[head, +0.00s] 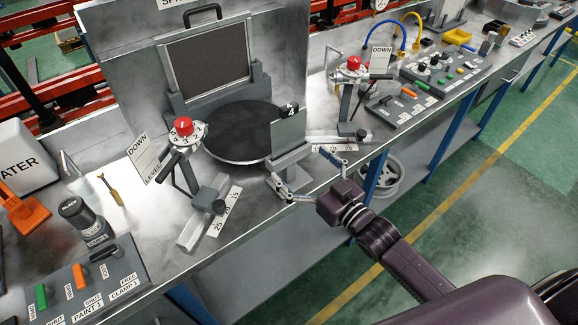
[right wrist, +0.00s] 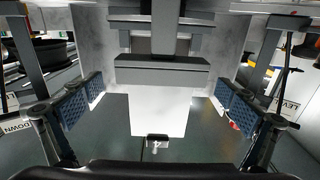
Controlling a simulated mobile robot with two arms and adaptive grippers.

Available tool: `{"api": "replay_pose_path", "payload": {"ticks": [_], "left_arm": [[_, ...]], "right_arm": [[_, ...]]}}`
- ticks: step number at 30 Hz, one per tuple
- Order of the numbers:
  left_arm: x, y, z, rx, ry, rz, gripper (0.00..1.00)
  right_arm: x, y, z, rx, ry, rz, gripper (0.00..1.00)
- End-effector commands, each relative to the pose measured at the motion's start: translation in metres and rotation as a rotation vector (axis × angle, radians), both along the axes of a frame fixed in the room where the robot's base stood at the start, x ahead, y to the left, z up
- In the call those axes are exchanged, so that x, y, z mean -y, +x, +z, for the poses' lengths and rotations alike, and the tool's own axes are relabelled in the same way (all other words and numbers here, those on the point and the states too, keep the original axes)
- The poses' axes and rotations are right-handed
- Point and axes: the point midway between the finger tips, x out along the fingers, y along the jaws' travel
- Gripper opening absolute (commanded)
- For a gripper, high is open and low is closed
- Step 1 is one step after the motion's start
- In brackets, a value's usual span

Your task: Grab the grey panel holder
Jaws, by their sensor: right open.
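The grey panel holder (head: 291,158) stands at the front edge of the metal bench, with a flat grey panel (head: 288,128) upright behind it. My right gripper (head: 298,169) is in front of the holder with its two fingers spread wide and nothing between its pads. In the right wrist view, a grey bar (right wrist: 162,70) that looks like part of the holder lies between and beyond the open fingers (right wrist: 158,90), above a bright pale plate (right wrist: 158,112). Whether the fingers touch the holder cannot be told. My left gripper is not in view.
A black round turntable (head: 238,132) lies behind the holder, with a framed dark panel (head: 208,60) beyond it. Red-knobbed levers (head: 184,127) stand on both sides. Control boxes (head: 85,282) sit at both bench ends. Open floor lies in front of the bench.

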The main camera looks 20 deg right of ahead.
Motion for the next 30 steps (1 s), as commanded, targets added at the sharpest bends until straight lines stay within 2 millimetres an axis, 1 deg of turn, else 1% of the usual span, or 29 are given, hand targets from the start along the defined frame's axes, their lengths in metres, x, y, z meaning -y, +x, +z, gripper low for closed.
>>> {"api": "replay_pose_path", "payload": {"ticks": [1, 3, 8, 11, 17, 30], "left_arm": [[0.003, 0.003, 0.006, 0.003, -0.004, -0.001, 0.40], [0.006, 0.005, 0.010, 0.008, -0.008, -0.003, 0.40], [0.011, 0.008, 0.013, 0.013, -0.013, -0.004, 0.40], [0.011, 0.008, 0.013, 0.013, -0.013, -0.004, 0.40], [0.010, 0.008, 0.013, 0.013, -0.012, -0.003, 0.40], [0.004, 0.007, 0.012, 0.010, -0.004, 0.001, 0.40]], "right_arm": [[-0.004, 0.008, 0.003, 0.002, 0.002, 0.000, 1.00], [-0.008, 0.018, 0.001, 0.001, 0.003, -0.001, 1.00], [-0.015, 0.035, -0.001, 0.001, 0.001, 0.000, 1.00], [-0.016, 0.038, -0.003, -0.001, 0.001, 0.000, 1.00], [-0.016, 0.038, -0.003, -0.001, 0.001, 0.001, 1.00], [-0.016, 0.038, -0.003, -0.001, 0.000, 0.000, 0.52]]}}
